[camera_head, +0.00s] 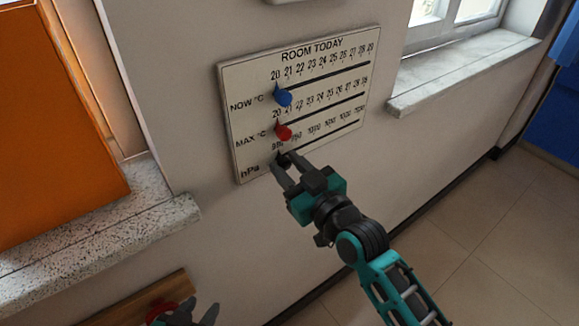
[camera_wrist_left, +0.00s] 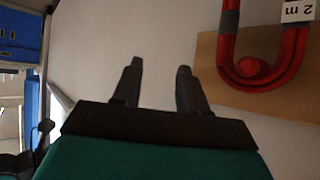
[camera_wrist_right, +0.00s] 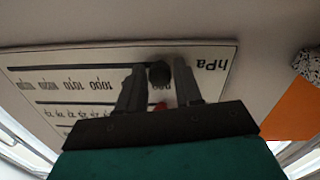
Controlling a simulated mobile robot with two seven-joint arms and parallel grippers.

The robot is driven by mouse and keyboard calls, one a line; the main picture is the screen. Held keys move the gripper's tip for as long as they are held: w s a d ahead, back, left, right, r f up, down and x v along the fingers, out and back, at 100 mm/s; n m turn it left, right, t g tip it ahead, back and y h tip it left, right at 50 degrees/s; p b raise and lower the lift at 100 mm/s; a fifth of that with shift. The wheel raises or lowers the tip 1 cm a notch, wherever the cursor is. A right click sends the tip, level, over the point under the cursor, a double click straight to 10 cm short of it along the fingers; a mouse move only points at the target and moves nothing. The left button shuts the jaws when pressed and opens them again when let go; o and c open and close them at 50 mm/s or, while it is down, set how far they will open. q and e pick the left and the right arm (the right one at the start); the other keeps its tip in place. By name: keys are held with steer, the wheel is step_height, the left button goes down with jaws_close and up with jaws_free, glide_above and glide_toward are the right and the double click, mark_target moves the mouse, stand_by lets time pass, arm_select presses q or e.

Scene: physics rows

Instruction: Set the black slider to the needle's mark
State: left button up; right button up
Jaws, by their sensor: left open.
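The white board (camera_head: 243,75) headed ROOM TODAY hangs on the wall. Its bottom row, marked hPa, carries the black slider (camera_head: 284,159) at the left, low end of its slot. My right gripper (camera_head: 284,166) is at this slider. In the right wrist view the black slider's round knob (camera_wrist_right: 159,75) fills the gap between the two fingers, which look closed on it. My left gripper (camera_head: 190,315) is low at the bottom left, open and empty, away from the board; its fingers show in the left wrist view (camera_wrist_left: 158,80). I see no needle dial.
A blue slider (camera_head: 283,97) and a red slider (camera_head: 283,132) sit at the left ends of the rows above. A wooden board with a red tube (camera_wrist_left: 229,50) is near my left gripper. Stone sills (camera_head: 95,245) flank the board. The hPa slot to the right is clear.

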steer(key=c, duration=0.6)
arm_select(q)
steer(key=shift+s+f, duration=0.1)
steer(key=shift+s, duration=0.05)
